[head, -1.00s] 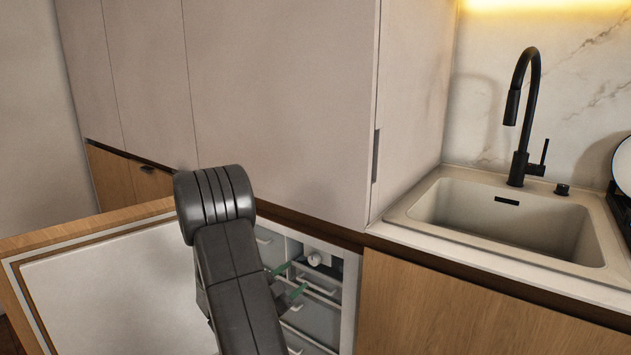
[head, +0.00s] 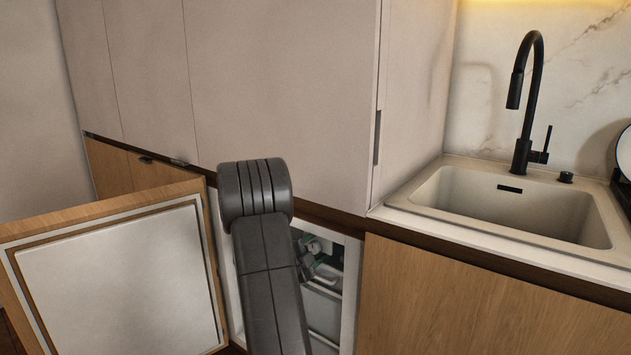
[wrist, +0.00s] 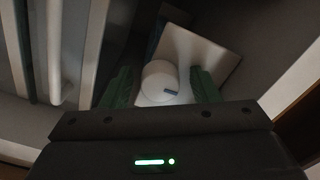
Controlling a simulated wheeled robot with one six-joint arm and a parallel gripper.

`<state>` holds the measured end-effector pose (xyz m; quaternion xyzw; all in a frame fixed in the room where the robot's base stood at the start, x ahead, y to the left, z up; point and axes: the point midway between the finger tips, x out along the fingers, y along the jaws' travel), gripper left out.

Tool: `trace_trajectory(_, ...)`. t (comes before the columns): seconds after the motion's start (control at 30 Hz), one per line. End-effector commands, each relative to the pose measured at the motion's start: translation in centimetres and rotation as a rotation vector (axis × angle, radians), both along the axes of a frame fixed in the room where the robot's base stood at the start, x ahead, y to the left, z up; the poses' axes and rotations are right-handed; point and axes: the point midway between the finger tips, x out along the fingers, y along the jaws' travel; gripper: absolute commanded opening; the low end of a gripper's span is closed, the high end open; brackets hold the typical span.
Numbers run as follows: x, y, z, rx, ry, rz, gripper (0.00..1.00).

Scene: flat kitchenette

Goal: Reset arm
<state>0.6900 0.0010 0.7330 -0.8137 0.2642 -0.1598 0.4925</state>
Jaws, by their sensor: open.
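My gripper (head: 314,262) is at the opening of the small built-in fridge (head: 351,290), partly hidden behind my dark arm in the head view. In the wrist view, the green fingers of my gripper (wrist: 162,88) are apart. A white round knob (wrist: 158,77) with a small blue mark shows between them, on a pale housing (wrist: 205,58). I cannot tell whether the fingers touch it. The fridge door (head: 120,275) stands open at the left, its white inner panel facing me.
A pale rail (wrist: 58,50) runs along the left of the wrist view. Tall cabinets (head: 280,90) rise above the fridge. The sink (head: 510,210) with a black faucet (head: 525,110) is at the right, above a wooden front (head: 470,300).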

Motion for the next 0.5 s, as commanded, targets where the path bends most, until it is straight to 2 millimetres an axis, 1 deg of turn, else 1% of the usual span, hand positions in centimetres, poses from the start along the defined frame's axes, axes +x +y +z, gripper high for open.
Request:
trace_trajectory(0.03, 0.00, -0.02, -0.33, 0.036, -0.028, 0.000, 0.55)
trace_trajectory(0.5, -0.02, -0.03, -0.34, 0.400, -0.291, -0.001, 0.55)
